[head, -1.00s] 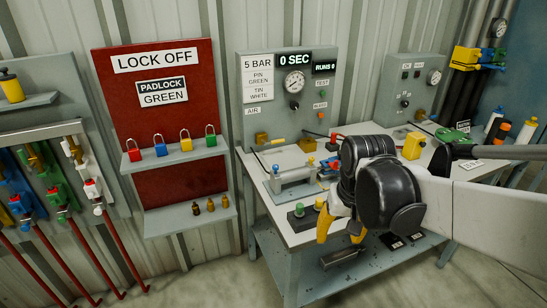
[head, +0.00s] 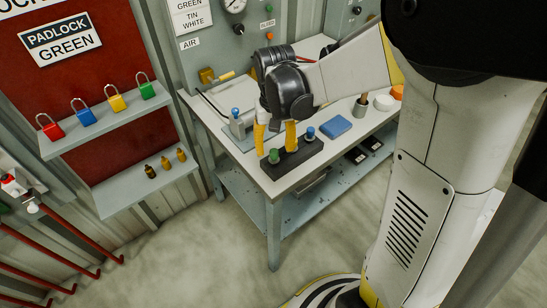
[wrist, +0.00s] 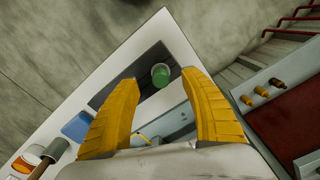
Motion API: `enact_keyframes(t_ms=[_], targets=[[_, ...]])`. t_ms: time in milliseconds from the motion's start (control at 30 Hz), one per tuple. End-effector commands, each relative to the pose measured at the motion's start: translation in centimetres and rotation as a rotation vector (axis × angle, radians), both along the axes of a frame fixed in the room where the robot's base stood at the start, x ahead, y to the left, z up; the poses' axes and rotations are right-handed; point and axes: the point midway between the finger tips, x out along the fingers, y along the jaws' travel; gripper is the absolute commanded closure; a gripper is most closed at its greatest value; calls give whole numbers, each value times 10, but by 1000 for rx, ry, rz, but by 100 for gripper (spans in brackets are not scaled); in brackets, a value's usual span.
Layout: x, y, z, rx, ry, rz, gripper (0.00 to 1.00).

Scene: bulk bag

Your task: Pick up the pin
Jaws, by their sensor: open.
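A green pin (head: 274,156) stands upright at the left end of a black block (head: 297,160) on the bench. A blue pin (head: 310,133) stands toward the block's other end. My gripper (head: 275,138) is open and empty, with its yellow fingers pointing down just above the block, one on each side of the green pin as seen in the head view. In the wrist view the green pin (wrist: 160,74) shows between and beyond my fingertips (wrist: 160,84). The blue pin is hidden there.
The bench top (head: 262,183) ends close in front of the block. Behind it stands a fixture (head: 236,124) with a blue knob.

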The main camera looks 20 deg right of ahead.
Motion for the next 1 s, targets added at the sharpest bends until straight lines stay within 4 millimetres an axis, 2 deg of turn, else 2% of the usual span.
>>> enact_keyframes(t_ms=[267, 533, 700, 1000], targets=[[-1, 1, -45, 0, 0, 0, 47], [-1, 1, -47, 0, 0, 0, 48], [-1, 1, -47, 0, 0, 0, 98], [-1, 1, -47, 0, 0, 0, 99]])
